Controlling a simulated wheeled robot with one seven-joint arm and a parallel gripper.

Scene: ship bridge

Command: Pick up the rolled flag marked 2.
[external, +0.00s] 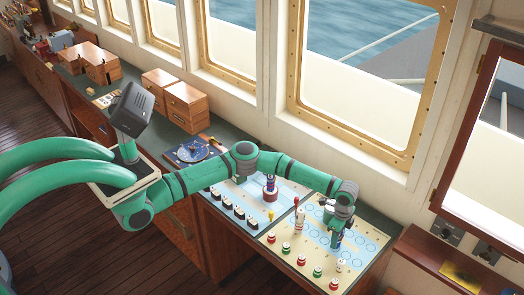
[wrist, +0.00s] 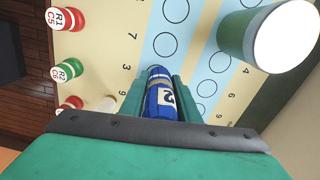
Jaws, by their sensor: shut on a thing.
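The rolled flag marked 2 (wrist: 161,95) is blue with a white label and pale bands at its far end. In the wrist view it sits between the two green fingers of my gripper (wrist: 160,108), which are shut on it. In the external view my gripper (external: 337,240) points down over the right-hand chart board (external: 291,262) with its rings. The flag is mostly hidden there, and I cannot tell whether it touches the board. The board's rings and numbers also show in the wrist view (wrist: 140,45).
A green cylinder with a white top (wrist: 285,36) stands close by at upper right in the wrist view. Red and green round pieces (wrist: 68,69) line the board's left edge. A red-and-white piece (external: 300,218) stands left of my gripper. Windows border the console's far side.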

